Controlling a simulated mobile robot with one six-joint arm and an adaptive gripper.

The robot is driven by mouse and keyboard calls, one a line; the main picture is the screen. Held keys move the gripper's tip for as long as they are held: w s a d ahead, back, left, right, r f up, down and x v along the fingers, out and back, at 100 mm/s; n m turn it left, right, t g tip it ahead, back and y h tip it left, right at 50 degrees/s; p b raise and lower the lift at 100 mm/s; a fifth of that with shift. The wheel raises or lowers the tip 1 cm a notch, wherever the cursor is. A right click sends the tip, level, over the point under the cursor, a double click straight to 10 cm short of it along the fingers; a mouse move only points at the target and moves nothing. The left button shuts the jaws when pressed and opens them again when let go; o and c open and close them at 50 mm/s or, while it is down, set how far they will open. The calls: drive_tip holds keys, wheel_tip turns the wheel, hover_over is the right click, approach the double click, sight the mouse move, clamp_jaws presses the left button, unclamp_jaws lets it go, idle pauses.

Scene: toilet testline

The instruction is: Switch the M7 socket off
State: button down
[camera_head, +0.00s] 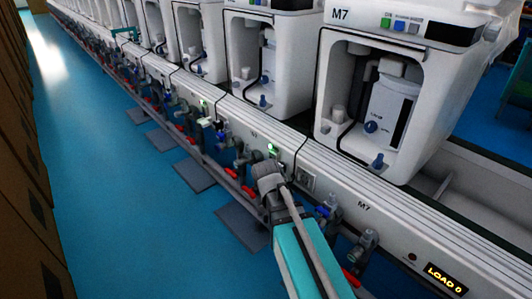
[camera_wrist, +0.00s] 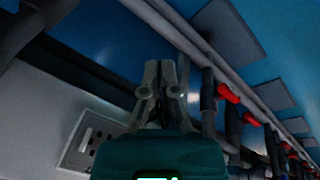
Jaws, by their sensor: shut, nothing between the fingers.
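The M7 socket (camera_head: 307,181) is a small grey square plate on the white front rail, left of the M7 label. In the wrist view the socket plate (camera_wrist: 90,140), with dark holes, lies at the lower left, beside the base of my gripper. The switch's position is too small to tell. My gripper (camera_wrist: 160,66) is shut and empty; its fingers point up in the wrist view, past the rail's edge, apart from the socket. In the head view my arm's end is close to the rail, just left of the socket; the fingertips cannot be made out there.
The M7 machine (camera_head: 375,100) stands above the rail. Valves with blue and red handles (camera_head: 352,277) stick out below the rail. A display reading LOAD 0 (camera_head: 445,278) is at the lower right. Grey floor plates (camera_head: 195,175) lie on the open blue floor, left of the rail.

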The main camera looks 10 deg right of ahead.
drive_tip(key=w+a+r+m+t+h+p, duration=0.2)
drive_tip(key=w+a+r+m+h+p, duration=0.1)
drive_tip(key=w+r, duration=0.4)
drive_tip(key=w+a+r+m+t+h+p, duration=0.2)
drive_tip(key=w+a+r+m+p, duration=0.1)
drive_tip(key=w+r, duration=0.4)
drive_tip(key=shift+w+a+m+h+p, duration=0.15)
drive_tip(key=shift+w+m+h+p, duration=0.25)
drive_tip(key=shift+w+m+p, duration=0.6)
drive_tip(key=shift+w+f+b, duration=0.2)
drive_tip(key=shift+w+b, duration=0.05)
drive_tip(key=shift+b, duration=0.15)
drive_tip(key=shift+b+x, duration=3.2)
drive_tip(key=shift+x, duration=1.75)
drive_tip(key=shift+r, duration=0.1)
